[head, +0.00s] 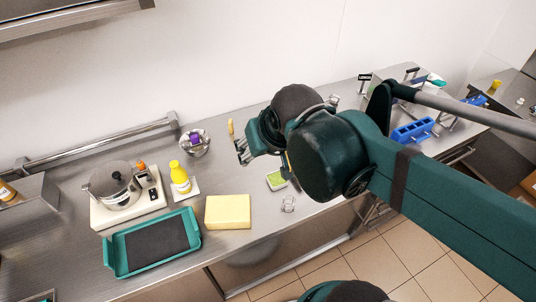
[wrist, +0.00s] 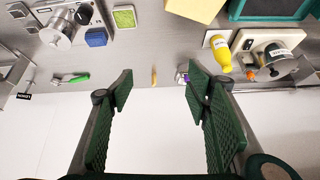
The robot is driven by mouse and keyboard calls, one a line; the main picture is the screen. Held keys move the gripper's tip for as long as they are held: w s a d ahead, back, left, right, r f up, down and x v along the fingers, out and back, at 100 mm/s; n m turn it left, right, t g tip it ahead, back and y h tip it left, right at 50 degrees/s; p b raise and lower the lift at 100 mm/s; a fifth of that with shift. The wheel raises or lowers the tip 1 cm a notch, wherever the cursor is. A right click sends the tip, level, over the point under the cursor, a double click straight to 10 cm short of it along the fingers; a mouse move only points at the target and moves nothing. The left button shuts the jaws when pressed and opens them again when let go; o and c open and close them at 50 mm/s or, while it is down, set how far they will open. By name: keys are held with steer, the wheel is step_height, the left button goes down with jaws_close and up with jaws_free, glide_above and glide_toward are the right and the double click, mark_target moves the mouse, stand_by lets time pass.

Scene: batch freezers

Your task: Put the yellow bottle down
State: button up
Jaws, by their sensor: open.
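The yellow bottle (head: 180,178) stands upright on a small white pad (head: 192,190) on the steel counter, right of a scale with a pot. In the wrist view, which looks upside down, the bottle (wrist: 222,55) shows at the upper right, over the white pad (wrist: 212,36). My gripper (head: 242,151) is open, to the right of the bottle and apart from it. In the wrist view the two green fingers of my gripper (wrist: 158,85) are spread with nothing held between them.
A metal bowl with a purple item (head: 195,142) stands behind the bottle. A yellow block (head: 228,211) and a teal tray (head: 190,246) lie in front. The pot (head: 112,188) is on the left. Blue containers (head: 413,131) are far right. Bare counter lies right of the bottle.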

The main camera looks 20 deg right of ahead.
steer(key=shift+s+d+f+n+t, duration=0.15)
steer(key=shift+s+d+n, duration=0.15)
steer(key=shift+s, duration=0.35)
steer(key=shift+s+d+n+t, duration=0.2)
steer(key=shift+s+d, duration=0.15)
steer(key=shift+s, duration=0.25)
step_height(320, 180, down, 10)
steer(key=b, duration=0.9)
steer(key=shift+b, duration=0.4)
